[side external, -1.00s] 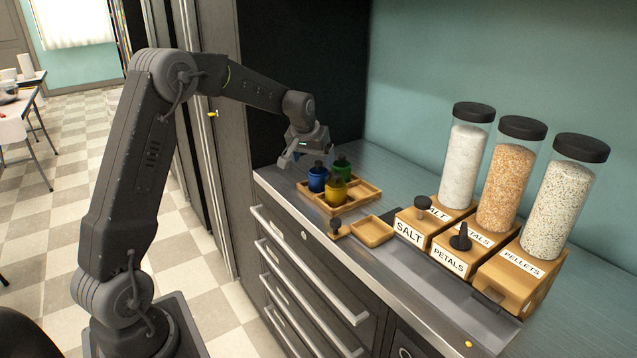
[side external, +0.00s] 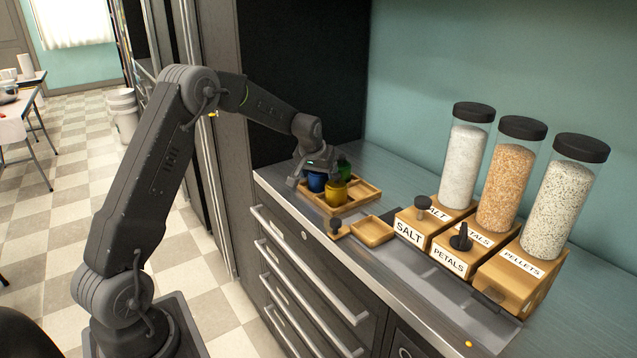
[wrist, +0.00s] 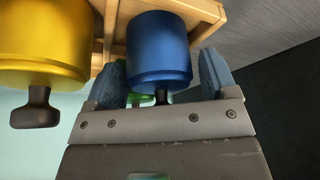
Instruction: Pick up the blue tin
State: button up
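The blue tin (side external: 316,184) stands in the wooden tray (side external: 333,212), and my gripper hides its top in the side view. In the wrist view the blue tin (wrist: 160,48) with its dark knob lies between the two blue finger pads. My gripper (side external: 314,178) is over the tin from above. In the wrist view my gripper (wrist: 163,72) is open, one finger on each side of the tin, with a narrow gap at the right finger. Contact at the left finger is unclear.
A yellow tin (side external: 336,192) stands close beside the blue one, and a green tin (side external: 344,168) stands behind. A small empty wooden tray (side external: 373,232) and a dark-knobbed tool (side external: 336,228) lie in front. Labelled dispensers (side external: 475,215) stand at the right.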

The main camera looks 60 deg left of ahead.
jog(key=c, duration=0.9)
jog(key=shift+o, duration=0.2)
jog(key=shift+r, duration=0.1)
